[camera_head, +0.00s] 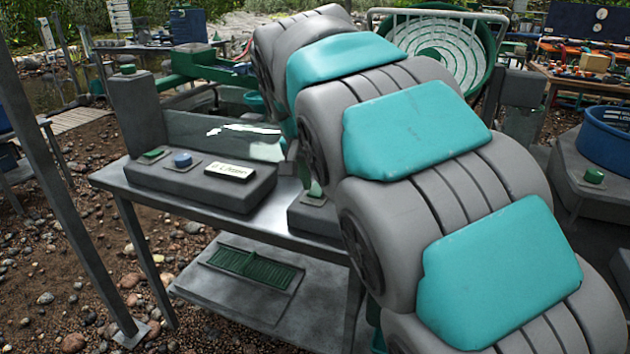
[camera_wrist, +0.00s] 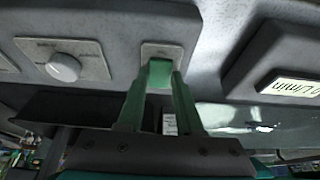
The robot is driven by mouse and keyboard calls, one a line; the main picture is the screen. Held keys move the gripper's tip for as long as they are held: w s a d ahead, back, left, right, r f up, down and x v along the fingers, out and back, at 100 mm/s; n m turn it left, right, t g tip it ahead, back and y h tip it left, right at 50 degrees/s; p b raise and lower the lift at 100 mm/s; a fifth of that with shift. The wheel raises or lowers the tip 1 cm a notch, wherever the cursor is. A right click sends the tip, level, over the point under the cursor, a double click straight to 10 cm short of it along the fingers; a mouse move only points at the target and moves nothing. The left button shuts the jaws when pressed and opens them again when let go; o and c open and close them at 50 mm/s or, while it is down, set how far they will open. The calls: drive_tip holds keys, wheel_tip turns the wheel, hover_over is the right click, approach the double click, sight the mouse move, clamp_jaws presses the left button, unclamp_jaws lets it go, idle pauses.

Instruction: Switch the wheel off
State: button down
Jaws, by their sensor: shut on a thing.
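The spiral wheel (camera_head: 440,50), pale inside a green rim, stands behind my arm in the head view. A grey control box (camera_head: 310,218) sits at the table's right, partly hidden by my arm. In the wrist view it carries a light plate with a small green switch (camera_wrist: 160,73). My gripper (camera_wrist: 160,85) has green fingers that converge on this switch and are shut on it. In the head view my arm hides most of the gripper. The switch's exact position, on or off, is hard to tell.
A round knob (camera_wrist: 64,67) is left of the switch in the wrist view. A blue tub (camera_head: 607,138) stands at right.

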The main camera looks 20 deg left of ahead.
drive_tip(key=shift+w, duration=0.1)
drive_tip(key=shift+r, duration=0.15)
drive_tip(key=shift+w+g+p, duration=0.2)
drive_tip(key=shift+g, duration=0.55)
drive_tip(key=shift+w+g+p, duration=0.15)
drive_tip(key=shift+w+g, duration=0.05)
drive_tip(key=shift+g, duration=0.55)
drive_tip(key=c, duration=0.6)
unclamp_jaws()
drive_tip(key=shift+o, duration=0.2)
drive_tip(key=shift+d, duration=0.1)
